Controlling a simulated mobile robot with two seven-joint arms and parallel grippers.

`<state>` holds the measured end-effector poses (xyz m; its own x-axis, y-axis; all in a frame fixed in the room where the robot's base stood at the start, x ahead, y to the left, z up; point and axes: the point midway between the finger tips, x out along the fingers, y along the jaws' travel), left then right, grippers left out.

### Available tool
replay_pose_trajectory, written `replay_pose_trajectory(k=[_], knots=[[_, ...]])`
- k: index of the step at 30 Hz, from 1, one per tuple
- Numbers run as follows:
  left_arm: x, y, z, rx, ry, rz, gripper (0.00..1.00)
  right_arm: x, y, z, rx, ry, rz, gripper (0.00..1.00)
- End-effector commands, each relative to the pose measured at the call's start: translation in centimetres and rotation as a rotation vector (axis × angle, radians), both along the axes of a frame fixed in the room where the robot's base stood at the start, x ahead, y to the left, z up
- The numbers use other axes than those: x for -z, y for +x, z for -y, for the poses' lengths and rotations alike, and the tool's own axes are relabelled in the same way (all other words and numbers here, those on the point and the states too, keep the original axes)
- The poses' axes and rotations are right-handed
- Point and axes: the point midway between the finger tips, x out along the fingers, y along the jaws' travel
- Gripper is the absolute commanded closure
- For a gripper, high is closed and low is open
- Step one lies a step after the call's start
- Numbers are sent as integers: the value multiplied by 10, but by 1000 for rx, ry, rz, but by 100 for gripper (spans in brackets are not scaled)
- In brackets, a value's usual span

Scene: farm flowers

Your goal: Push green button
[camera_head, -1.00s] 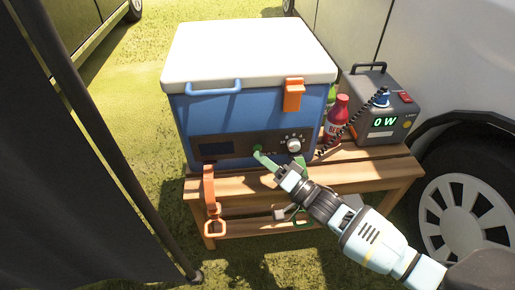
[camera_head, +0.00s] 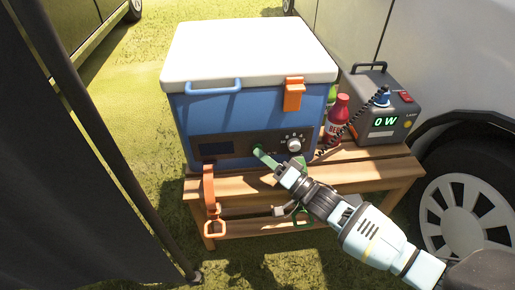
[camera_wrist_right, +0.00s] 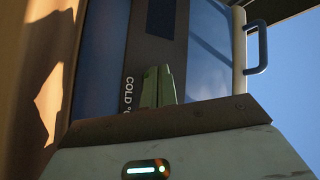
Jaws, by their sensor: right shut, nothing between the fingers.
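My right gripper (camera_head: 260,154) is shut and empty, with its green fingertips at the dark control panel (camera_head: 226,148) on the front of the blue cooler (camera_head: 232,112). The green button cannot be told apart from the green fingertips there, and the fingers seem to cover its spot. I cannot tell whether they touch or press it. In the right wrist view the closed green fingers (camera_wrist_right: 158,86) lie in front of the panel, beside the printed word "COLD". My left gripper is not in view.
The cooler has a white lid (camera_head: 250,50) and a dial (camera_head: 294,145). It stands on a wooden bench (camera_head: 350,177). Right of it are a red bottle (camera_head: 338,112) and a grey power box (camera_head: 385,110) reading 0 W. An orange strap (camera_head: 209,190) hangs in front.

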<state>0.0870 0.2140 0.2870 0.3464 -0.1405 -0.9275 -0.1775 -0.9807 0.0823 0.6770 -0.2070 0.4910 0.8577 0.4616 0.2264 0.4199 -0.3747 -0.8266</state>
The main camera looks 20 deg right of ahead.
Motion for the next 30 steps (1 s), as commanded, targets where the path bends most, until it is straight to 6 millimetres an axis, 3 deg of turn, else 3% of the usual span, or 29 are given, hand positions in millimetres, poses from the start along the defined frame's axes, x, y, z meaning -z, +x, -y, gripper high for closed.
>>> replay_pose_trajectory(k=[15,30], knots=[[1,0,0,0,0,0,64,0,2,1,0,0,0,100],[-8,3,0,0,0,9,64,0,-9,-2,0,-1,0,100]])
